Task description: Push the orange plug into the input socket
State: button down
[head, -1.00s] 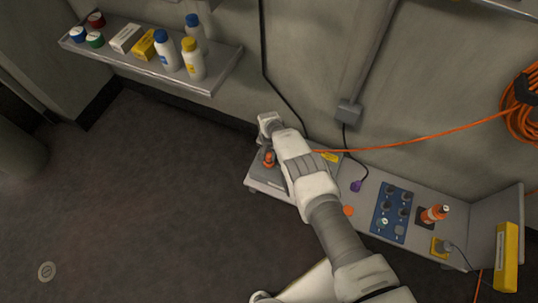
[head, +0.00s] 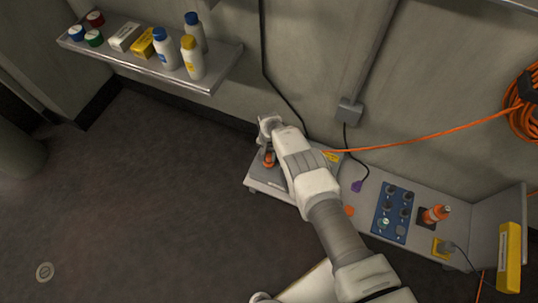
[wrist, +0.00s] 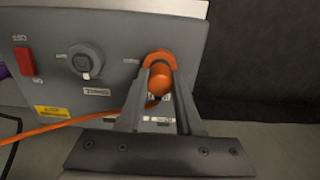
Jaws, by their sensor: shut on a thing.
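In the wrist view my gripper (wrist: 158,100) is shut on the orange plug (wrist: 160,78), with a finger on each side of it. The plug's front end meets an orange ring (wrist: 159,57) on the face of the grey box (wrist: 115,30); I cannot tell how deep it sits. The ring hides the socket opening. In the head view my gripper (head: 267,158) is at the box (head: 265,176) at the bench's left end, and a bit of orange shows there. My arm covers much of the box.
The box face has a round grey knob (wrist: 86,62) and a red switch (wrist: 24,61). An orange cable (wrist: 60,125) runs left from the plug, and on to a coil (head: 522,110) on the wall.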

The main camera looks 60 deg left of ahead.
jog(key=shift+f, duration=0.1)
dwell(0.6)
jog(key=c, duration=0.5)
grip_release()
notch_tip(320, 180, up, 18)
jog(key=p, duration=0.7)
jog(key=shift+f, duration=0.25)
